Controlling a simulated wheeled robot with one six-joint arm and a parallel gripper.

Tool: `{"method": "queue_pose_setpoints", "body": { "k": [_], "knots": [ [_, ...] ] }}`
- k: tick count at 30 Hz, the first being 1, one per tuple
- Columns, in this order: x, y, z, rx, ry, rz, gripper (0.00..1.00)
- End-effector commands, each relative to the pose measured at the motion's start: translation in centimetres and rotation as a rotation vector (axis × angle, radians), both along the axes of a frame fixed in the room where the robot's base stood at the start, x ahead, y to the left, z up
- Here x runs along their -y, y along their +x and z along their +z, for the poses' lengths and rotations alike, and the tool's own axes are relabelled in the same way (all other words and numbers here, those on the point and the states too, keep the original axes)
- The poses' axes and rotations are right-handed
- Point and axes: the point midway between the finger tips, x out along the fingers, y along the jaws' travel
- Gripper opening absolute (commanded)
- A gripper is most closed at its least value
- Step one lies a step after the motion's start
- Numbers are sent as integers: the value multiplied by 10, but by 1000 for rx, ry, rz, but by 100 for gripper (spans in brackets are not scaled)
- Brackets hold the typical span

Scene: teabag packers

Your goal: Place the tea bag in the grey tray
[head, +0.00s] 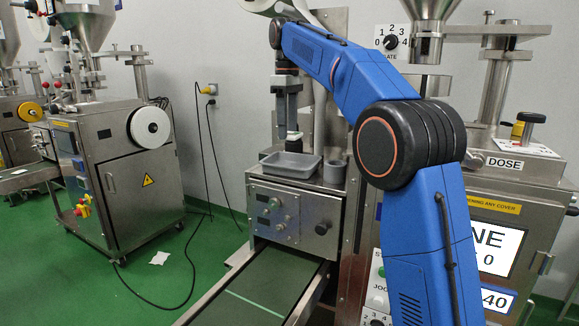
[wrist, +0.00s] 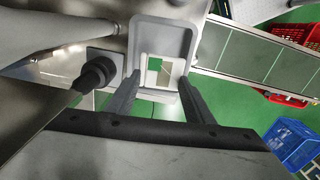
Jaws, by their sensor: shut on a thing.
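The grey tray (head: 291,160) sits on top of the steel machine in the head view, below my gripper (head: 292,136). In the wrist view the tray (wrist: 163,25) lies beneath my fingers. My gripper (wrist: 160,78) is shut on the tea bag (wrist: 168,80), a small pale piece with a green patch, seen between the fingertips and over the tray's inside. I cannot tell exactly how high the tea bag is above the tray floor. In the head view the tea bag is too small to make out clearly.
A small grey cup (head: 334,172) stands right of the tray. A dark green conveyor (head: 262,286) runs out below. A black knob (wrist: 95,75) is left of the tray in the wrist view. A white scrap (head: 160,257) lies on the green floor. Red (wrist: 291,28) and blue (wrist: 294,145) crates stand right.

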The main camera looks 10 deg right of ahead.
Motion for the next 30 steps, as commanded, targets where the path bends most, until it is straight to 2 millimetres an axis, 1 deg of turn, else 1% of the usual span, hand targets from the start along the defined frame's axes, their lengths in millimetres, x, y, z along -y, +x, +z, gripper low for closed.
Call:
{"method": "queue_pose_setpoints", "body": {
  "k": [3,9,12,17,21,24,27,30],
  "knots": [
    [2,0,-9,-3,-1,1,28],
    [2,0,-41,-3,-1,1,28],
    [1,0,-52,-1,0,1,28],
    [1,0,-63,-3,-1,1,28],
    [1,0,-83,-3,-1,1,28],
    [1,0,-93,-1,0,1,28],
    [1,0,-98,-1,0,1,28],
    [1,0,-98,0,0,1,28]
  ]
}}
